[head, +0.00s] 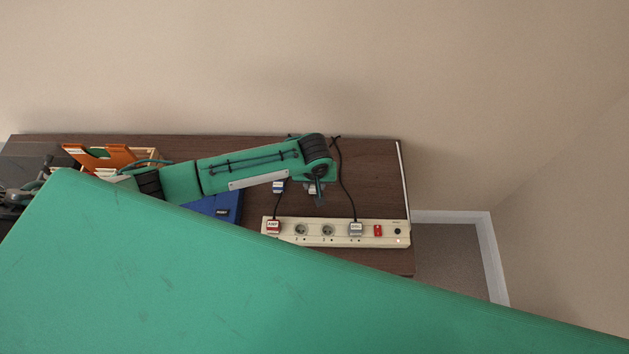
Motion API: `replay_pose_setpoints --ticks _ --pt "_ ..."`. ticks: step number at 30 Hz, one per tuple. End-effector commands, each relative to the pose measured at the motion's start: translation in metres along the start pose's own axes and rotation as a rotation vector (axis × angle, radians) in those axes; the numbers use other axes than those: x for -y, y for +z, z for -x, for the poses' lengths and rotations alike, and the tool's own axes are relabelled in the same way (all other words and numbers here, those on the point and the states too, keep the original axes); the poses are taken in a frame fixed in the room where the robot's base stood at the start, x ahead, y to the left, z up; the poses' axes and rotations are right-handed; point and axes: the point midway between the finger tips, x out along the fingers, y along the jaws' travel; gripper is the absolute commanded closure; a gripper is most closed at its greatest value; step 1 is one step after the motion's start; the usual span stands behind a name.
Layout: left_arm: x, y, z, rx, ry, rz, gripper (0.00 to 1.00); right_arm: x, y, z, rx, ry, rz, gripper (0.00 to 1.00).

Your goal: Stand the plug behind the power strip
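The cream power strip (315,240) lies along the front of the dark wooden table top. A plug with a red-and-white label (273,227) sits at its left end. A grey plug (355,229) with a black cord sits right of its middle, and two sockets between them are empty. Behind the strip are a plug with a blue-and-white label (278,187) and a small grey piece, possibly a plug, partly hidden by my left gripper (318,198). The gripper is just behind the strip, pointing down. Its fingers are too small to tell whether they are open. My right gripper does not show.
A blue box (222,207) stands left of the strip. An orange item (100,157) and a wooden crate (148,160) are at the left back. A wall rises behind the table (380,190). The table top right of the gripper is mostly clear apart from a cord.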

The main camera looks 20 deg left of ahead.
Motion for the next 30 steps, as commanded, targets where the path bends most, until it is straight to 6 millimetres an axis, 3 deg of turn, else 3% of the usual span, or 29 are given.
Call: replay_pose_setpoints --ticks 9,10,13,23,30 --pt "0.000 0.001 -0.003 0.000 0.001 0.000 0.92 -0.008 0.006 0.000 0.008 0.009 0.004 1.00" --pt "0.000 0.000 -0.003 0.000 0.001 0.000 0.66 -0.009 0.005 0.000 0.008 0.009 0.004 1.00" --pt "0.000 0.000 -0.002 0.000 0.001 0.000 0.48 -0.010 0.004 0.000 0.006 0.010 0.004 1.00" --pt "0.000 -0.001 0.001 -0.002 0.001 0.000 0.48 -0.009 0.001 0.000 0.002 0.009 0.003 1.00" --pt "-0.001 -0.001 0.032 -0.004 0.004 0.000 0.48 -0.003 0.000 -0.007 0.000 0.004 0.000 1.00"
